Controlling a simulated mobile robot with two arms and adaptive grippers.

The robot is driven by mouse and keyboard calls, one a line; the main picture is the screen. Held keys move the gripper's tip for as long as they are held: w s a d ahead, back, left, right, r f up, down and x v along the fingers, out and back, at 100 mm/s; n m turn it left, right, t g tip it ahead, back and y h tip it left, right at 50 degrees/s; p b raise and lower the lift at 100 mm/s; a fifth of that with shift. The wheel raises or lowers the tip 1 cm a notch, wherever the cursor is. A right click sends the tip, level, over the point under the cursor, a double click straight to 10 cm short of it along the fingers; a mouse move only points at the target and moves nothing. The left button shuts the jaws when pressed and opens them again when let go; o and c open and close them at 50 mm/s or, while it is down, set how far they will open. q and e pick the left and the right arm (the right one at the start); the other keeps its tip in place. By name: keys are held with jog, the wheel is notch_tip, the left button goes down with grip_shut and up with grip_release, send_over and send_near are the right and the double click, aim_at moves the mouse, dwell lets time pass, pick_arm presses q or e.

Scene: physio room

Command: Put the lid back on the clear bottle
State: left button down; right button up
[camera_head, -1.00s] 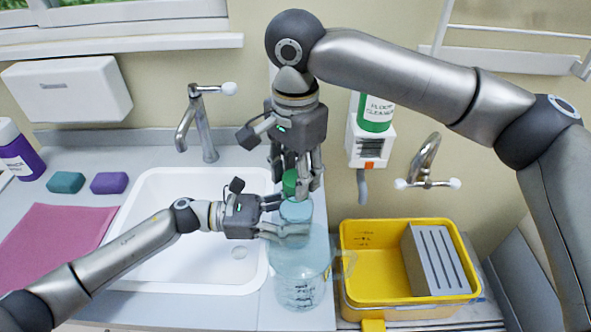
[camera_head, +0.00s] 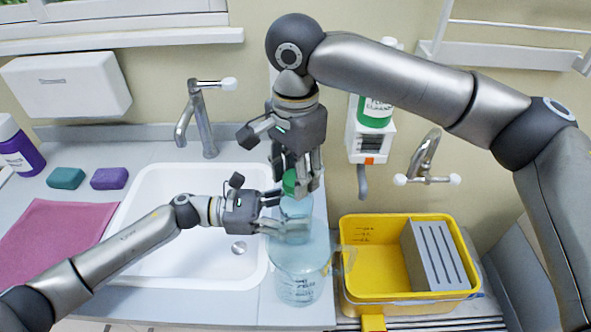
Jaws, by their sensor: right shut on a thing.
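The clear bottle (camera_head: 299,262), pale blue and see-through, stands upright on the counter at the right side of the sink. My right gripper (camera_head: 297,184) points down over its mouth and is shut on the green lid (camera_head: 290,182). The lid is directly above the bottle's neck; the fingers hide whether it touches the rim. My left gripper (camera_head: 283,214) comes in level from the left, with its fingers at the bottle's neck. Whether they press on the neck cannot be told.
A white sink (camera_head: 190,262) lies left of the bottle, with a tap (camera_head: 199,120) behind it. A yellow bucket (camera_head: 375,300) with a grey insert stands close on the right. A wall dispenser (camera_head: 369,143) with a green-labelled bottle hangs behind.

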jog(key=m, duration=0.9)
jog(key=shift+w, duration=0.1)
jog(key=o, duration=0.6)
jog(key=shift+o, duration=0.2)
jog(key=shift+r, duration=0.1)
jog(key=shift+r, duration=2.15)
jog(key=shift+c, duration=0.3)
